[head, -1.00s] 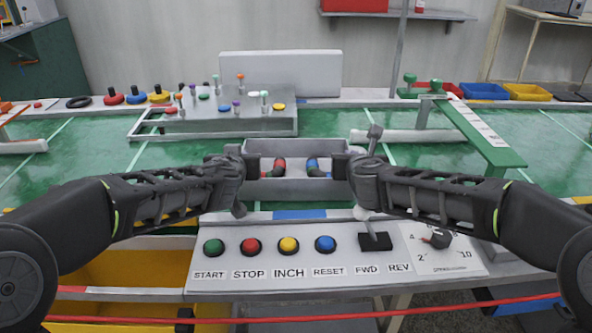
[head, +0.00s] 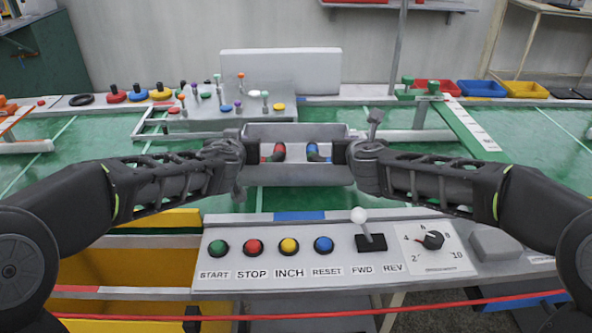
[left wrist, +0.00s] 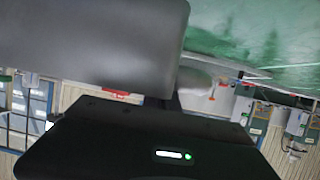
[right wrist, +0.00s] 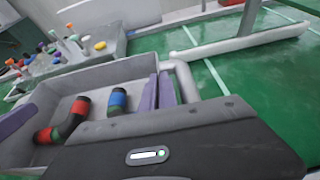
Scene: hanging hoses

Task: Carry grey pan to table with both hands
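The grey pan (head: 300,175) is a shallow open box at the centre of the head view, apparently held above the green surface (head: 330,200). Two dark elbow pieces lie in it, one with a red band (head: 278,152) and one with a blue band (head: 313,151). My left gripper (head: 243,160) is at the pan's left end and my right gripper (head: 352,158) at its right end. In the right wrist view, the purple pads (right wrist: 157,92) close on the pan's end wall. In the left wrist view, a grey surface fills the upper left; the left fingertips are hidden.
A control panel (head: 330,272) with coloured buttons and a white-knobbed lever (head: 358,215) stands in front. A grey fixture block (head: 235,105) with pegs is behind left. A green bar (head: 470,128) crosses at right. A red rope (head: 330,312) runs across the front.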

